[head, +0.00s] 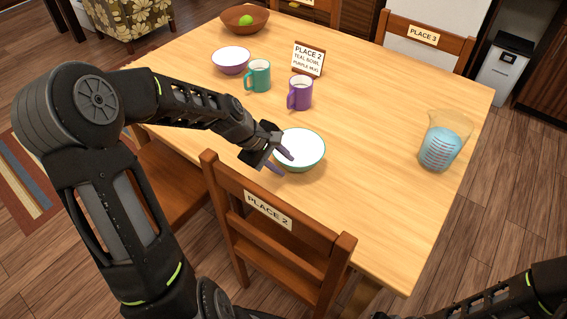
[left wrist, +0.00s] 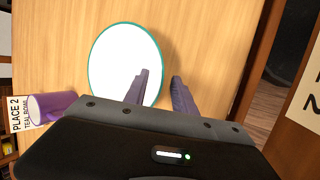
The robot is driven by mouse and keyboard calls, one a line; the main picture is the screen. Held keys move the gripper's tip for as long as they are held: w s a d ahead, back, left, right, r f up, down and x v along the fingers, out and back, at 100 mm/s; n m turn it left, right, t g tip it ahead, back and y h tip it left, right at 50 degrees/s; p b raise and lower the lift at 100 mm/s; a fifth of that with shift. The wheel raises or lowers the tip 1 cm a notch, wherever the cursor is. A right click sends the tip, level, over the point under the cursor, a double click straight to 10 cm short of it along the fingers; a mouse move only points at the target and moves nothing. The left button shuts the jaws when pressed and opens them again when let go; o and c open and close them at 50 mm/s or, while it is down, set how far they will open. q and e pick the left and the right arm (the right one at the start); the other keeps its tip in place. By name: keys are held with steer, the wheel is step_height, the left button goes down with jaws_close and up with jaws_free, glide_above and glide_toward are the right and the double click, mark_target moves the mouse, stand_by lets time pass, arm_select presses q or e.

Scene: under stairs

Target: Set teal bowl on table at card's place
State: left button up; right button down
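The teal bowl (head: 304,162), white inside with a teal rim, rests upright on the wooden table (head: 380,95) near the Place 2 chair (head: 275,235). My left gripper (head: 281,161) is at its near left rim with the fingers apart. In the left wrist view (left wrist: 160,77) one finger overlaps the bowl (left wrist: 115,60) and the other is outside the rim; contact is unclear. The card (head: 308,60) reads "Place 2, teal bowl, purple mug" and stands behind the purple mug (head: 301,94). Part of my right arm shows at the bottom right; its gripper is out of view.
A teal mug (head: 260,76) and a purple bowl (head: 231,60) stand left of the purple mug. A brown bowl (head: 236,21) with a green fruit is at the back left. A measuring jug (head: 441,145) stands at right. The table between bowl and jug is clear.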

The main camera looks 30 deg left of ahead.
arm_select(q)
steer(key=v, duration=1.1)
